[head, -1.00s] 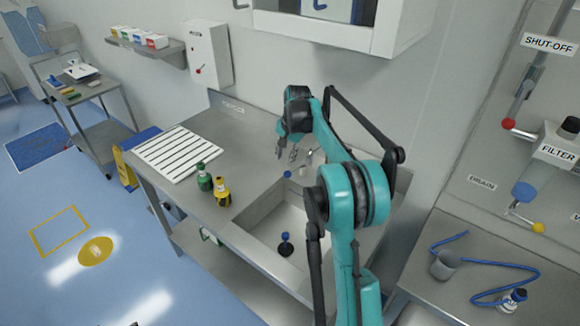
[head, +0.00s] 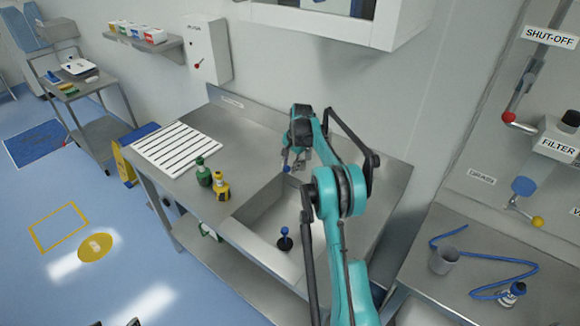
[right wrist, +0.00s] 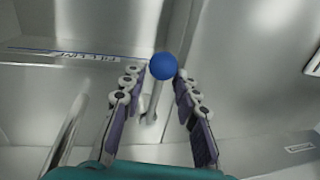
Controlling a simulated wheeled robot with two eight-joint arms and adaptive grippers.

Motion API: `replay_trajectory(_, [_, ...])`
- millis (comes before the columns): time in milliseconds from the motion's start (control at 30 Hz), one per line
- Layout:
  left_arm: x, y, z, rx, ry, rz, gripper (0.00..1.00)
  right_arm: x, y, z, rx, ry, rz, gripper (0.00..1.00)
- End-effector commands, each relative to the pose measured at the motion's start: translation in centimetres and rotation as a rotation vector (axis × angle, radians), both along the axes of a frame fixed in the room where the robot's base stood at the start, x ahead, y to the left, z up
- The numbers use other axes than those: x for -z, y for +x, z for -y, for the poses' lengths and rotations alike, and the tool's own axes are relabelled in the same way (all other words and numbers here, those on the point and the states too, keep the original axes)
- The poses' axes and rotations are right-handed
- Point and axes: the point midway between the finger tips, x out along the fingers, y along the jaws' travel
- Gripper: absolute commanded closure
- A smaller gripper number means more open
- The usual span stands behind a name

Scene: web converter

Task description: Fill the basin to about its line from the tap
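The steel basin (head: 262,207) is sunk in the bench, with no water visible in it. A blue-knobbed plug (head: 285,240) stands on its floor. A blue ball knob (head: 287,169) on a thin metal stem is at the tap, behind the basin; the arm hides most of the tap. In the right wrist view the knob (right wrist: 162,66) lies between or just beyond the fingertips. My right gripper (right wrist: 161,76) is open around that spot, with small gaps beside the knob. A blue line with lettering (right wrist: 85,55) marks a steel wall. Dark tips at the head view's bottom edge may be my left gripper (head: 118,323).
Green (head: 203,175) and yellow (head: 221,188) bottles stand left of the basin, near a white slatted rack (head: 177,150). A grey cup (head: 443,261) and blue hose (head: 480,255) lie on the right bench. A wall cabinet (head: 340,25) overhangs the back.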

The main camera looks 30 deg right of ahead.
Motion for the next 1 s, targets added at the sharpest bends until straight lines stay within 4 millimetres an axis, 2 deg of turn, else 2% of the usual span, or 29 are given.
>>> replay_trajectory(200, [0.0,0.0,0.0,0.000,0.000,0.000,0.60,0.0,0.0,0.0,0.000,0.000,0.000,0.70])
replay_trajectory(300, [0.0,0.0,0.0,0.000,0.000,0.000,0.60,0.0,0.0,0.0,0.000,0.000,0.000,0.96])
replay_trajectory(333, [0.0,0.0,0.0,0.000,0.000,0.000,0.60,0.0,0.0,0.0,0.000,0.000,0.000,1.00])
replay_trajectory(567, [-0.2,0.0,0.0,0.000,0.000,0.000,0.60,0.0,0.3,-0.1,0.028,-0.001,0.000,1.00])
replay_trajectory(1000, [-2.1,0.0,0.0,0.000,0.000,0.000,0.60,-0.2,4.0,-0.8,0.453,0.000,0.001,1.00])
